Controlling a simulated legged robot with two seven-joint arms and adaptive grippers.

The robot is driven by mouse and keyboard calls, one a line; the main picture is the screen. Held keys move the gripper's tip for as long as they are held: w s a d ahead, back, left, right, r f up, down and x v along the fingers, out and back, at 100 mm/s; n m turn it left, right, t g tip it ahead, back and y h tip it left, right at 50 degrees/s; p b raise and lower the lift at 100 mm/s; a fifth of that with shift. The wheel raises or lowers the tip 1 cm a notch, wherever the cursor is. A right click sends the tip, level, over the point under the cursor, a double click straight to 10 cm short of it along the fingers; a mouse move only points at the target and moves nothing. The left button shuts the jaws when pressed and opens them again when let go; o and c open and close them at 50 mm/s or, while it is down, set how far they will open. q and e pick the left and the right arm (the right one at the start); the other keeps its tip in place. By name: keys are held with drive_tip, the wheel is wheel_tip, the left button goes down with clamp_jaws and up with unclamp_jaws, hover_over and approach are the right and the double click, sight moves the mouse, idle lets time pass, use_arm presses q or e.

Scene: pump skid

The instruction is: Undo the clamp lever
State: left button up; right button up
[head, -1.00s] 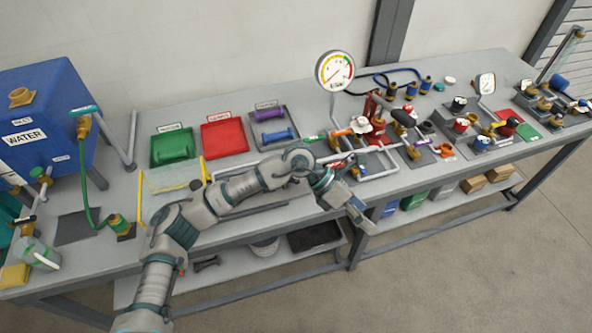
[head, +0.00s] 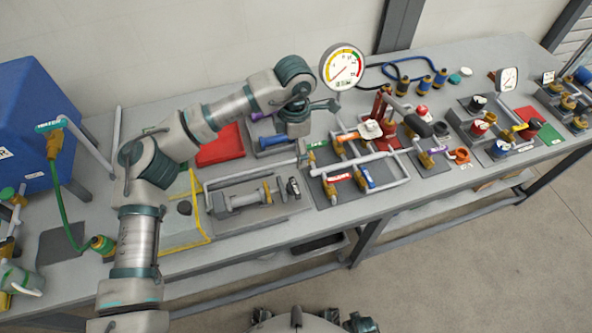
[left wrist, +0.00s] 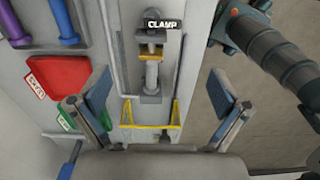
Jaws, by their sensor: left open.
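The clamp (head: 248,197) is a grey cylindrical fitting with a brass-yellow collar, lying on a grey plate near the bench's front. Its dark end piece (head: 293,187) is at the right end. In the left wrist view the clamp (left wrist: 151,72) is upright in the picture, with a black CLAMP label (left wrist: 160,24) at its top. My left gripper (left wrist: 158,90) is open and empty, its fingers wide apart on either side of the clamp's line and apart from it. In the head view the left wrist hangs above the bench, behind the clamp; its fingertips are hard to make out. My right gripper does not show.
A yellow-edged clear panel (head: 185,225) lies left of the clamp. A red tray (head: 222,147) is behind it. Valves and pipes (head: 350,165) crowd the bench to the right, with a gauge (head: 342,67) standing behind them. A blue water tank (head: 35,120) is at far left.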

sight(295, 187)
use_arm(q)
drive_tip(key=f, duration=1.5)
drive_tip(key=shift+s+f, duration=0.3)
drive_tip(key=shift+f, duration=0.1)
drive_tip(key=shift+a+f, duration=0.1)
drive_tip(key=shift+f, duration=0.55)
drive_tip(key=c, duration=1)
